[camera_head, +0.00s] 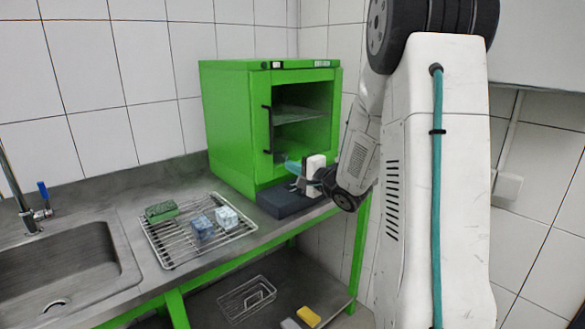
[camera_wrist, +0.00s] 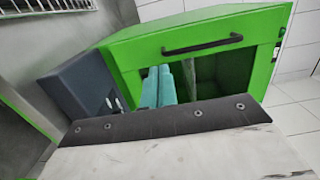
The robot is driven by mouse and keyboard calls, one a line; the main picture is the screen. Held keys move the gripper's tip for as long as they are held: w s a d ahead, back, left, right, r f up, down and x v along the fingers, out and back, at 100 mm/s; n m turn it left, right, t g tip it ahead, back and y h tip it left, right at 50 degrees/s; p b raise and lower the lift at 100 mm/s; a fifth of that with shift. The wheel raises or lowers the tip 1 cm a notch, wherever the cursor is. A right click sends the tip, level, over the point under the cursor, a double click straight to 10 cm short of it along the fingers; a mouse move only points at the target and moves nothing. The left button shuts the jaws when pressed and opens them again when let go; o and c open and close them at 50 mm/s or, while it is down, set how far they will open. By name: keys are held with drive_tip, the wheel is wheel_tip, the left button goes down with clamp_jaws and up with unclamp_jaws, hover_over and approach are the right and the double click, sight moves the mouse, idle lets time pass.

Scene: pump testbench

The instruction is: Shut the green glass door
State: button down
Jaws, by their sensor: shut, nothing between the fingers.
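The green cabinet (camera_head: 232,135) stands at the back right of the counter. Its glass door (camera_head: 302,112) has a green frame and a black bar handle (camera_head: 268,130) on the left side. The door looks flush or nearly flush with the cabinet front; I cannot tell whether a small gap remains. The wrist view also shows the handle (camera_wrist: 202,45). My gripper (camera_head: 291,165) is at the lower part of the door front, its teal fingers (camera_wrist: 158,86) shut together and empty. They overlap the glass in the wrist view; contact is unclear.
A dark blue box (camera_head: 284,203) sits in front of the cabinet, just below my gripper. A wire rack (camera_head: 180,246) holds a green sponge (camera_head: 161,211) and two bluish blocks. A sink (camera_head: 62,268) is at the left. A lower shelf holds a wire basket (camera_head: 247,297).

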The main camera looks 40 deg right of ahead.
drive_tip(key=w, duration=0.7)
drive_tip(key=w+a, duration=0.1)
drive_tip(key=w, duration=0.2)
drive_tip(key=shift+w, duration=0.3)
